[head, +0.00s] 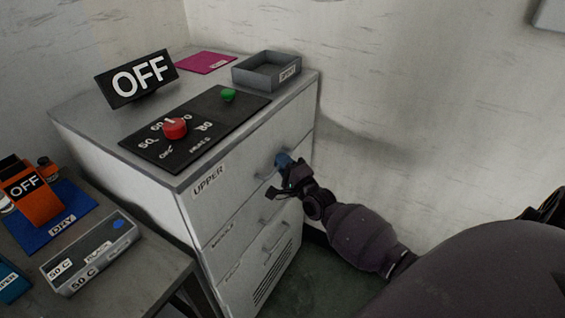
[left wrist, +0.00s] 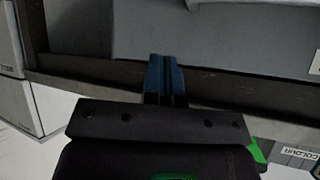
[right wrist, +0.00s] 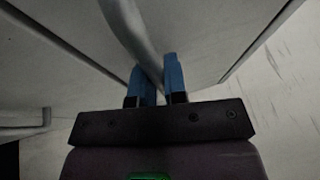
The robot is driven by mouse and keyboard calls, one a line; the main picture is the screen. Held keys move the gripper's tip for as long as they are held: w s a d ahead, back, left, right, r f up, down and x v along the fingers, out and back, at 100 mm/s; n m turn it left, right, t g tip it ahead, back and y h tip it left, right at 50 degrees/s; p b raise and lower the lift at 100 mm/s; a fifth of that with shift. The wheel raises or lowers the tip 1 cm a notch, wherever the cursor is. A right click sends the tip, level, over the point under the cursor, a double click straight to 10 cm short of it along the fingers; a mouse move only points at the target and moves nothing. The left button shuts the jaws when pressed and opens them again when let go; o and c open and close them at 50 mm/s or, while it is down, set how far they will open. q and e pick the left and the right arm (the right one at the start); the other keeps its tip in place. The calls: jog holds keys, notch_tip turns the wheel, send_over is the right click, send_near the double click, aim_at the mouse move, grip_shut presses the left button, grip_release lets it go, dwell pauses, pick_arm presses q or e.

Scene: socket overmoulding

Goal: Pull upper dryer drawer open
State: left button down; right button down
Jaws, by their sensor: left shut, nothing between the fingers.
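The dryer (head: 160,175) is a pale cabinet with a front labelled UPPER at the top. The upper drawer (head: 228,178) looks flush with the front, and its bar handle (head: 265,173) is partly hidden by my right gripper (head: 285,165). In the right wrist view, the blue fingers of my right gripper (right wrist: 157,84) are close together on either side of the grey handle bar (right wrist: 135,32), gripping it. My left gripper (left wrist: 164,78) is shut and empty, above a grey surface and dark edge; it is not in the head view.
On the dryer stand an OFF sign (head: 137,78), a control panel (head: 195,125) with a red knob, a grey tray (head: 266,72) and a pink mat (head: 206,62). A side table (head: 120,272) at left holds an orange device. Two lower handles sit below; floor shows at right.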

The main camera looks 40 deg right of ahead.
jog(key=shift+s, duration=0.1)
